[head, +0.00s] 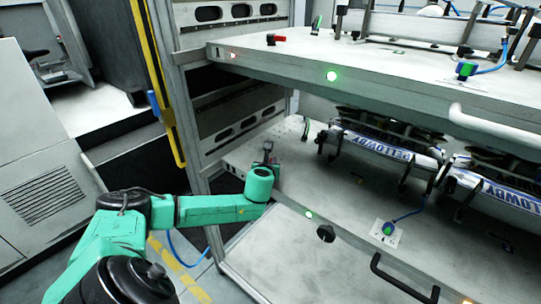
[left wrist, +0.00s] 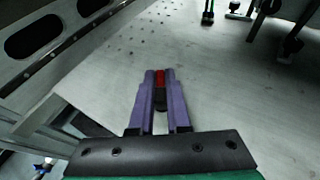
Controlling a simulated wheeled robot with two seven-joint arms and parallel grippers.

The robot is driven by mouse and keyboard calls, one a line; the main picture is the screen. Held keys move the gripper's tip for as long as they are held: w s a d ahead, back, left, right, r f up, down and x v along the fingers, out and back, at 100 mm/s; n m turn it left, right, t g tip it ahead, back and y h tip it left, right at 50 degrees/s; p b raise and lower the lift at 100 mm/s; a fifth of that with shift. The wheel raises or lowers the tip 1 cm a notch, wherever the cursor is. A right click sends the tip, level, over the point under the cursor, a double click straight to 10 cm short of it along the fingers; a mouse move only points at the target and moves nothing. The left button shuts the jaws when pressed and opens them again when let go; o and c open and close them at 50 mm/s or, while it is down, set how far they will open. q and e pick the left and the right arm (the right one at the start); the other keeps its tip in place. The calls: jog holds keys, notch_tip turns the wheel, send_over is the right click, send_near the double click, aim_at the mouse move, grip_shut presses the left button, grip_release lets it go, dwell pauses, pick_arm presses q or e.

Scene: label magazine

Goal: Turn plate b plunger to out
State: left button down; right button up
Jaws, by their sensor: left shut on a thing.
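My left gripper (head: 268,158) is over the left front corner of the lower plate (head: 235,160). In the left wrist view its two purple fingers (left wrist: 160,82) are shut on a small plunger (left wrist: 160,77) with a red top and a dark lower part. In the head view that plunger is largely hidden by my gripper and wrist. A similar red and black plunger (head: 274,39) stands at the left of the upper plate (head: 300,60). No label tells which plate is b. My right gripper is out of view.
A white handle (head: 484,123) sticks out from the upper plate, which overhangs the lower one. A perforated metal frame (head: 240,118) borders the left.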

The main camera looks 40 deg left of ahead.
pick_arm(q)
jog(key=shift+s+d+f+n+g+y+p, duration=0.1)
jog(key=shift+n+g+y+p, duration=0.45)
jog(key=shift+n+p, duration=0.1)
jog(key=shift+d+f+n+g+y+p, duration=0.1)
jog(key=shift+n+g+y+p, duration=0.35)
jog(key=shift+n+y+p, duration=0.15)
jog(key=shift+n+g+y+p, duration=0.4)
jog(key=shift+n+g+y, duration=0.05)
jog(key=shift+n+g, duration=0.2)
jog(key=shift+f+n+g+y+p, duration=0.15)
jog(key=shift+n+g+y+p, duration=0.15)
jog(key=shift+n+g+y, duration=0.45)
jog(key=shift+s+n+g, duration=0.1)
jog(key=shift+n+g, duration=0.2)
jog(key=shift+n, duration=0.05)
jog(key=c, duration=0.9)
grip_release()
jog(key=shift+f, duration=0.1)
jog(key=shift+w+a, duration=0.1)
jog(key=shift+w, duration=0.15)
jog(key=shift+s+r, duration=0.1)
jog(key=shift+r, duration=0.1)
